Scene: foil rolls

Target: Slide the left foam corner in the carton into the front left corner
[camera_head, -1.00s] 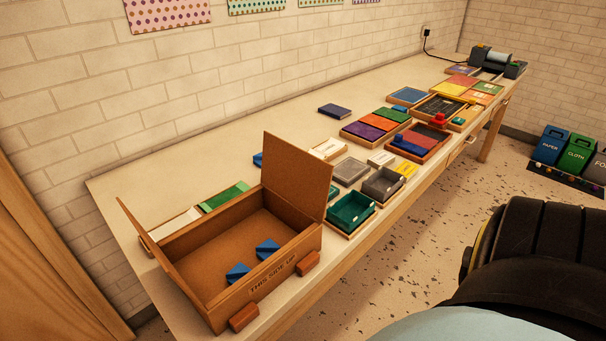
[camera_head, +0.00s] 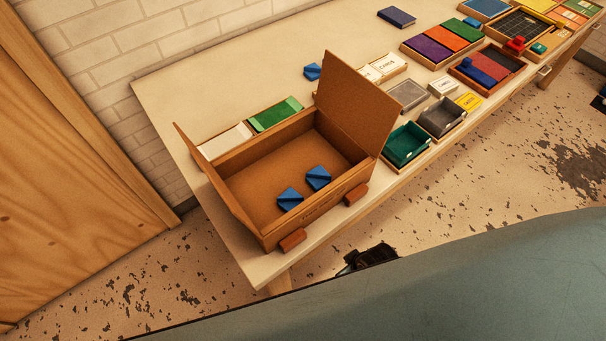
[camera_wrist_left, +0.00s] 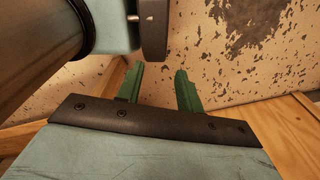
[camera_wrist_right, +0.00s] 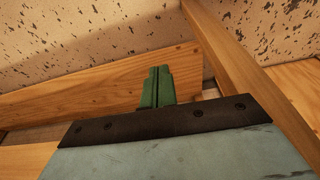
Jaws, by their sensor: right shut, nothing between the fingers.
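The open brown carton (camera_head: 232,160) stands at the table's near left end, with flaps raised at its left and right. On its floor lie two blue foam corners near the front wall. The left foam corner (camera_head: 290,199) is left of the right foam corner (camera_head: 318,177), with a small gap between them. The left one is apart from the carton's front left corner. In the left wrist view my left gripper (camera_wrist_left: 160,88) is open and empty. In the right wrist view my right gripper (camera_wrist_right: 157,72) is shut and empty. Neither wrist view shows the carton.
Brown blocks (camera_head: 292,240) sit against the carton's front. Green (camera_head: 275,114) and white items lie behind it. A teal bin (camera_head: 405,145) and grey bin (camera_head: 442,117) stand to its right. A blue piece (camera_head: 312,72) lies behind it. The table's back left is clear.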

